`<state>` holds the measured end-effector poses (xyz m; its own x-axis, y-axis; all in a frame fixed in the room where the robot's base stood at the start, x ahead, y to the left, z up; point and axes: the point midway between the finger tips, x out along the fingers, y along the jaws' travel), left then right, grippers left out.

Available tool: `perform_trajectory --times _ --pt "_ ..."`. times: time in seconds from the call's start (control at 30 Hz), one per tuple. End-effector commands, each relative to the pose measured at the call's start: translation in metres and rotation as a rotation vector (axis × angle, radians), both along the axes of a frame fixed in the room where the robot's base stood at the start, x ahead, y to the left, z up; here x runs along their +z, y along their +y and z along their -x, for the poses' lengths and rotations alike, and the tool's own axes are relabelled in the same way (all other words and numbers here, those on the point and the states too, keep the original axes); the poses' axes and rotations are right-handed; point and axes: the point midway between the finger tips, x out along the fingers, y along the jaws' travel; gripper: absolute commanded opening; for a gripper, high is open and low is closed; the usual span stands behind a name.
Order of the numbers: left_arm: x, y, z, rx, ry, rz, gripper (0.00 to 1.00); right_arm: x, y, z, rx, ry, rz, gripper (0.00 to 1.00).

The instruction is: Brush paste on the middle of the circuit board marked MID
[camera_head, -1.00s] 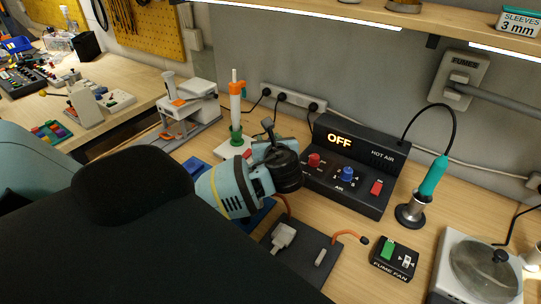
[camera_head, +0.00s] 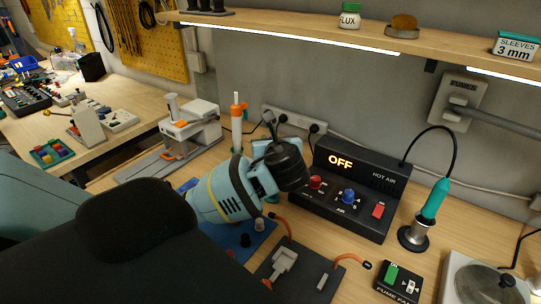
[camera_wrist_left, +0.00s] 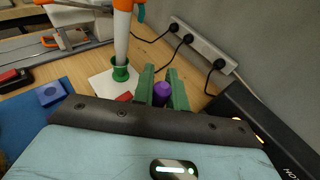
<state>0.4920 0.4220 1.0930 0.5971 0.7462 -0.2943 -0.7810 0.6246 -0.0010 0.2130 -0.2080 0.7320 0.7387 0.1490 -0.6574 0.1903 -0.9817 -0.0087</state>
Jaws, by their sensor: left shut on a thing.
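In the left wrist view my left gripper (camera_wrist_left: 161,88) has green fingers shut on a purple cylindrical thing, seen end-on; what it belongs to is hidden. In the head view my left wrist hides the fingers and the held thing. A white tube with orange parts (camera_head: 238,122) stands upright behind my wrist. The left wrist view shows this tube (camera_wrist_left: 122,40) in a green cup (camera_wrist_left: 120,72) on a white sheet, left of the fingers. I cannot make out a circuit board marked MID or a brush. My right gripper is not in view.
A black hot air unit (camera_head: 370,217) reading OFF stands right of my wrist. A blue mat (camera_head: 228,240) lies below my wrist, with a dark pad bearing a connector in front.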

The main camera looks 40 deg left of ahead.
Motion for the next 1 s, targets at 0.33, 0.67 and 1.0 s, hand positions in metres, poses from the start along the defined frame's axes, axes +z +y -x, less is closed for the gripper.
perform_trajectory --times 0.33,0.67,1.0 --pt "0.030 0.000 0.000 0.000 0.001 0.000 0.00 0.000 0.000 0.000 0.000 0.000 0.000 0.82" --pt "0.045 0.000 0.000 0.002 -0.002 0.000 0.00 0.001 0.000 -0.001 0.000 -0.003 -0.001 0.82" --pt "0.068 0.000 0.000 0.001 -0.001 0.000 0.00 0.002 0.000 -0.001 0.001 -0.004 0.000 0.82"
